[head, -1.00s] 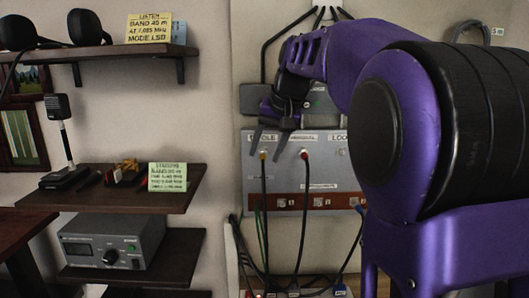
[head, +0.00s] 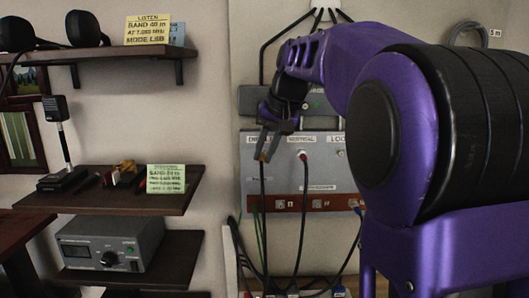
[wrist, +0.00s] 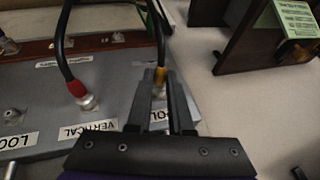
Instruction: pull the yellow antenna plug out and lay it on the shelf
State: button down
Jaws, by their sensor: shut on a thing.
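The yellow antenna plug (head: 262,156) is at the left socket of the grey antenna panel (head: 320,178), with a black cable hanging from it. My gripper (head: 267,147) has its fingers shut on it from above. In the wrist view the yellow plug (wrist: 160,76) shows between the fingertips (wrist: 162,82), still at its socket, partly hidden by the fingers. A red plug (head: 303,154) sits in the VERTICAL socket beside it. The dark wooden shelf (head: 130,203) is to the left; several shelves are in view.
The middle shelf holds a desk microphone (head: 64,178), small red and yellow parts (head: 122,174) and a green note (head: 166,178). A grey tuner box (head: 100,240) stands below. A grey box (head: 315,101) is on the wall above the panel. Black cables hang below the panel.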

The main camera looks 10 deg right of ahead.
jog(key=shift+s, duration=0.15)
jog(key=shift+s+a+f+b, duration=0.1)
jog(key=shift+s+a+b, duration=0.1)
jog(key=shift+s+b, duration=0.45)
jog(key=shift+s+a+f+b, duration=0.1)
jog(key=shift+s+a+b, duration=0.1)
jog(key=shift+s, duration=0.8)
jog(key=shift+s+r, duration=0.1)
jog(key=shift+s, duration=0.05)
